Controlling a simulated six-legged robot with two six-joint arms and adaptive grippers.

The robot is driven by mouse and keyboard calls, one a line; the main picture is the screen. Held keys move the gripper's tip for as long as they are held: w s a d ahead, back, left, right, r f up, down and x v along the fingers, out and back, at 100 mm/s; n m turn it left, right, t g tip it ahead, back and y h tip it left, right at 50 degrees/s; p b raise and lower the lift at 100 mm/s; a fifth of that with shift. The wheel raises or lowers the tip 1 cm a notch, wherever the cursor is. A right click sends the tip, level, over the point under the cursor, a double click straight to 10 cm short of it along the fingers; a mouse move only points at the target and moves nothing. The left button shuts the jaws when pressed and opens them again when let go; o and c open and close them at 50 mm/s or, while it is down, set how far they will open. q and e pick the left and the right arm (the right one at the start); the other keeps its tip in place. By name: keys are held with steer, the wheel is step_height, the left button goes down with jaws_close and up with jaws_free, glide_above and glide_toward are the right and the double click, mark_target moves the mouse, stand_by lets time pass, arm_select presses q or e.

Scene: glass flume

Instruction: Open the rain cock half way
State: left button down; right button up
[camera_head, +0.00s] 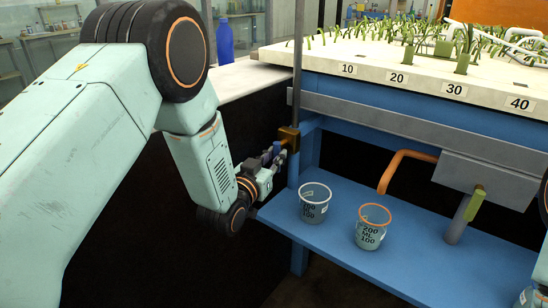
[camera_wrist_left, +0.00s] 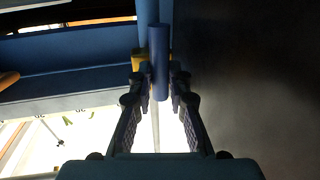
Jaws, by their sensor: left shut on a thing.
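The rain cock has a brass body (camera_head: 289,138) on a thin vertical pipe at the left corner of the blue frame. Its blue lever (camera_wrist_left: 159,62) stands between my left gripper's fingers in the left wrist view, with a bit of brass (camera_wrist_left: 137,62) behind it. My left gripper (camera_head: 273,158) reaches in from the left and is shut on the lever. The fingers partly hide the lever in the head view, so its exact angle is hard to tell. My right gripper is not in view.
Two measuring cups, one white-rimmed (camera_head: 314,203) and one orange-rimmed (camera_head: 371,228), stand on the blue shelf (camera_head: 335,252). An orange pipe (camera_head: 400,160) and a grey outlet with a green lever (camera_head: 474,204) are to the right. A planted tray (camera_head: 330,55) lies above.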

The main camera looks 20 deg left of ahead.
arm_select(q)
steer(key=n+p, duration=0.2)
steer(key=n+g+p, duration=0.1)
steer(key=n+p, duration=0.2)
steer(key=d+n+p, duration=0.1)
steer(key=n+p, duration=0.1)
steer(key=shift+s+d+r+n+g+h+p, duration=0.1)
steer(key=shift+s+r+n+g+h+p, duration=0.1)
steer(key=shift+r+n+g+h+p, duration=0.15)
stand_by(0.4)
steer(key=shift+n, duration=0.25)
stand_by(0.3)
steer(key=c, duration=1.3)
jaws_free()
steer(key=shift+o, duration=0.2)
